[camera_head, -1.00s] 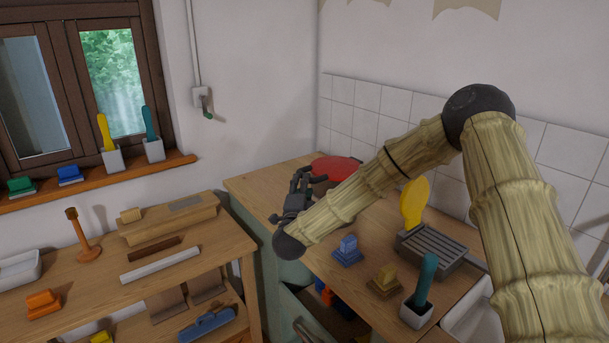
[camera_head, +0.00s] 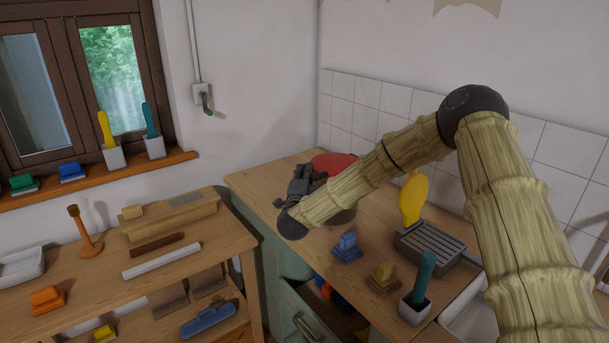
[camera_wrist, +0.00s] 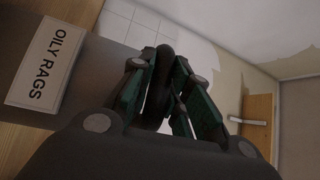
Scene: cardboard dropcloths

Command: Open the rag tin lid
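The rag tin stands at the far left of the right-hand counter, with its red lid (camera_head: 336,163) on top. The lid looks down on the tin. My forearm hides much of the tin's body. In the wrist view, the grey tin wall (camera_wrist: 75,85) carries a white "OILY RAGS" label (camera_wrist: 45,65). My gripper (camera_head: 303,177) is at the left side of the tin, near lid height. In the wrist view, my gripper's fingers (camera_wrist: 162,65) lie on either side of a dark curved bar, apparently a handle (camera_wrist: 163,85). Whether they grip it is unclear.
A drawer (camera_head: 312,318) below is open. A workbench (camera_head: 110,275) stands at left.

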